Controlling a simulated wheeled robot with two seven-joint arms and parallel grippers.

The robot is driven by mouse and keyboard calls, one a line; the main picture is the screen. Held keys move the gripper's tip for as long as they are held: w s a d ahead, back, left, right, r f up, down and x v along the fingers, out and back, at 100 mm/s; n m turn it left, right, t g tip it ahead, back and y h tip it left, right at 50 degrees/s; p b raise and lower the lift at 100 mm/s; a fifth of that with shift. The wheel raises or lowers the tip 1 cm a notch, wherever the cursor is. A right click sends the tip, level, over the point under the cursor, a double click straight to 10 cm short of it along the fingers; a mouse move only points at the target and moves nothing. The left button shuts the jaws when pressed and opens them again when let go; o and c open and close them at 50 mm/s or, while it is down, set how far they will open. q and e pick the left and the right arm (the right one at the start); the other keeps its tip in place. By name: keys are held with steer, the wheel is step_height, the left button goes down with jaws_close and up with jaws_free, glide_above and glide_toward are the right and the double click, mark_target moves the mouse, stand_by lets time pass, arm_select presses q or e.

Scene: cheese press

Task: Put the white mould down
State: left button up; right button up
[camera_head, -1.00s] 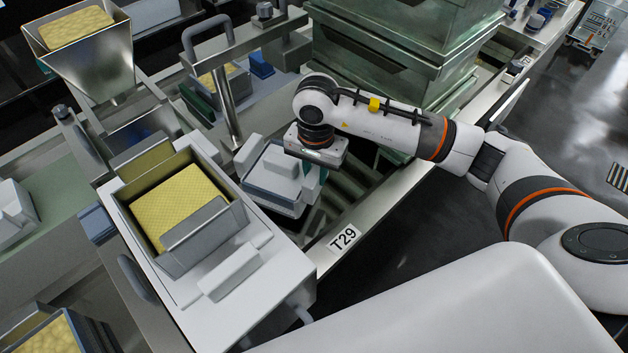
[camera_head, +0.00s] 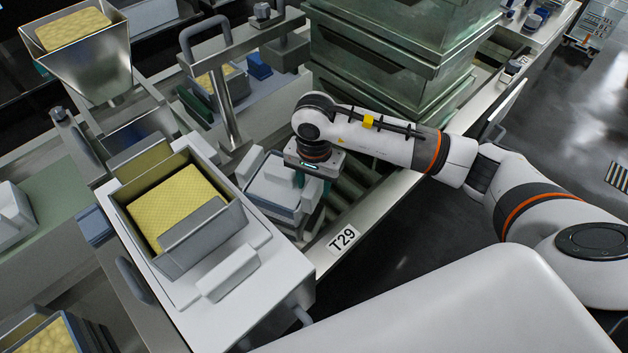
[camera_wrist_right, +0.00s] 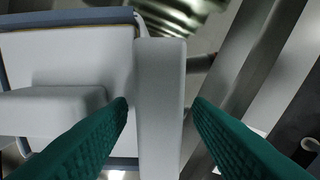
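The white mould (camera_head: 270,190) has a white body and a blue-grey rim. It sits beside the large press box, over the roller track, partly hidden by my right gripper. In the right wrist view its raised white side wall (camera_wrist_right: 160,110) runs between the two green ribbed fingers of my right gripper (camera_wrist_right: 160,103). A narrow gap shows on each side of the wall, so the gripper looks open around it. In the head view the gripper's fingers are mostly hidden below its housing. My left gripper is not in view.
A press box (camera_head: 245,265) with a yellow block (camera_head: 178,205) stands to the left. Stacked green crates (camera_head: 400,60) stand behind my right arm. A roller track (camera_head: 350,185) and a rail labelled T29 (camera_head: 343,240) lie to the right. A metal post (camera_head: 228,105) rises behind.

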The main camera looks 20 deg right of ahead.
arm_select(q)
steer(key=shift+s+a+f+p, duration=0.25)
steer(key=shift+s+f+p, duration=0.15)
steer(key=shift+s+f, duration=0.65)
arm_select(e)
step_height(320, 180, up, 12)
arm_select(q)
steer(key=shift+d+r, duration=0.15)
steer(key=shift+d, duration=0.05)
